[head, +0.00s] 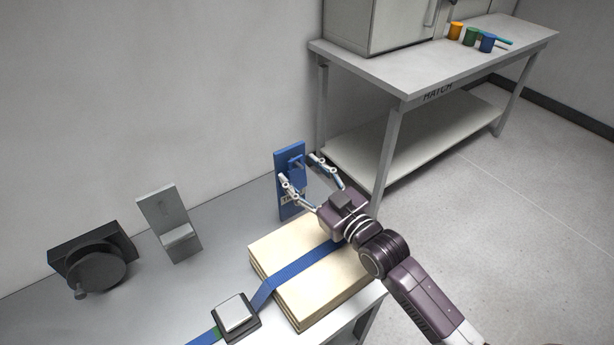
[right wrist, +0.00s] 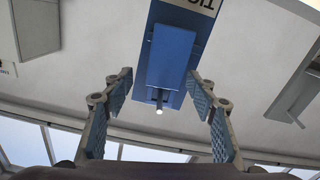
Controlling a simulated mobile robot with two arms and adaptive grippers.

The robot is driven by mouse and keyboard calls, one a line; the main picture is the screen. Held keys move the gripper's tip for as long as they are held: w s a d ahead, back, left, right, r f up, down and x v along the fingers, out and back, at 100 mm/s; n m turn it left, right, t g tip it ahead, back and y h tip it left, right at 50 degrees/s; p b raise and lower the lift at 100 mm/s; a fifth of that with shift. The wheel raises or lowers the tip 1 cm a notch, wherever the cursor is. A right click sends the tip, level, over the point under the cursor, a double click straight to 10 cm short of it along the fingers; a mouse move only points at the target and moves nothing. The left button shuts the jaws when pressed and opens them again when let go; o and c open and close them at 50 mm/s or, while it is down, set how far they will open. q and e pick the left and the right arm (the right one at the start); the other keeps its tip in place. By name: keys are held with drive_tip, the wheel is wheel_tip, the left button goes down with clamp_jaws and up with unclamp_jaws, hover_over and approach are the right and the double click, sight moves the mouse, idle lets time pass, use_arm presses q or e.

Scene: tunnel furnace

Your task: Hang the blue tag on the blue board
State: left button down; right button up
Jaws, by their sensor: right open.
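The blue board (head: 282,160) stands upright at the back edge of the grey table, with a white lettered label low on it. A blue tag (head: 298,178) is in front of it at the peg. In the right wrist view, which shows the board inverted, the tag (right wrist: 171,55) lies against the board (right wrist: 180,14) and a thin peg with a bright tip (right wrist: 159,104) sticks out by its end. My right gripper (head: 304,169) is open, its fingers apart on either side of the tag; it appears not to touch it. My left gripper is not in view.
A stack of pale boards (head: 290,255) with a blue strap lies under my right arm, beside a small box with a white top (head: 237,313). A grey stand (head: 171,225) and a dark wheel device (head: 92,268) stand left. Another table (head: 440,75) is behind, right.

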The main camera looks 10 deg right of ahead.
drive_tip(key=v, duration=1.2)
